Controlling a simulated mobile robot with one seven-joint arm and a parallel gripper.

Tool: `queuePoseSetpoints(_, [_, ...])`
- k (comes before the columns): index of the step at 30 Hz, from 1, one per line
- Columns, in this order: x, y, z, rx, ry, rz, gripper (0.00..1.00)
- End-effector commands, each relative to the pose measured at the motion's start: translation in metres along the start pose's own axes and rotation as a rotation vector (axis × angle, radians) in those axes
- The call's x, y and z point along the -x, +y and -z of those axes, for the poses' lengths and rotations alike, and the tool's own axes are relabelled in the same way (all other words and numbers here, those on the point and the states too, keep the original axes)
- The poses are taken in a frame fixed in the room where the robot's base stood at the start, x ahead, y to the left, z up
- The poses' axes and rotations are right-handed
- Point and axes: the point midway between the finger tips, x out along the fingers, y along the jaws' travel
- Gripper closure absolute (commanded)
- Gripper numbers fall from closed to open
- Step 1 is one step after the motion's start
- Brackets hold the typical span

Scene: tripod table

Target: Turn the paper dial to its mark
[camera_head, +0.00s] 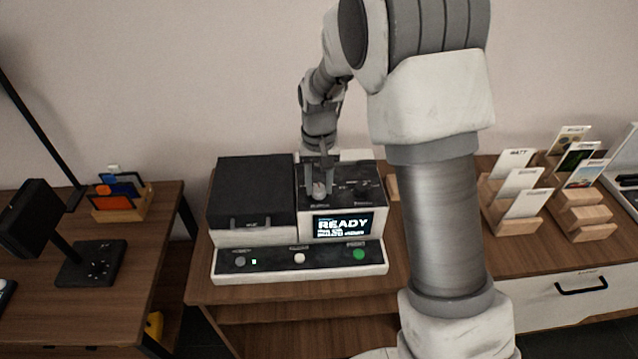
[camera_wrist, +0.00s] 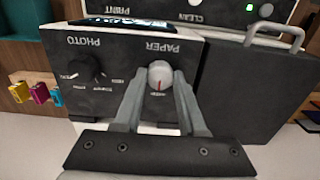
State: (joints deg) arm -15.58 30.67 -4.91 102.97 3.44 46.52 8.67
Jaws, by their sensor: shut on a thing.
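The paper dial (camera_wrist: 159,76) is a pale round knob with a red pointer line, under the label PAPER in the wrist view. That view is upside down. The red line points toward the bottom of the picture; the small marks around the dial are partly hidden by my fingers. My gripper (camera_head: 319,188) comes down from above onto the dial on the printer's (camera_head: 342,222) top panel. In the wrist view my gripper (camera_wrist: 160,88) has one finger on each side of the dial and is shut on it. The black photo dial (camera_wrist: 86,68) sits beside it, clear of my fingers.
The printer's screen reads READY. A front strip (camera_head: 300,262) carries several buttons, one green. A black lid (camera_head: 253,188) with a handle is left of the dials. Card stands (camera_head: 515,205) are at the right; a desk lamp (camera_head: 60,235) is at the left.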

Motion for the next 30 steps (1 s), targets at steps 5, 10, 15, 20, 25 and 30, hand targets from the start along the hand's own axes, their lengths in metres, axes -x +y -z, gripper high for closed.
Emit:
queuePoseSetpoints(5, [0.001, 0.0, 0.001, -0.001, 0.003, 0.0, 1.0])
queuePoseSetpoints(10, [0.001, 0.0, 0.001, -0.002, 0.002, 0.0, 0.33])
queuePoseSetpoints(15, [0.001, 0.0, 0.0, -0.002, 0.001, 0.0, 0.3])
queuePoseSetpoints(20, [0.002, 0.0, 0.0, -0.002, 0.001, 0.0, 0.3])
queuePoseSetpoints(25, [0.02, 0.0, 0.001, -0.002, 0.005, 0.002, 0.3])
queuePoseSetpoints(30, [0.058, 0.0, 0.001, -0.002, 0.006, 0.002, 0.3])
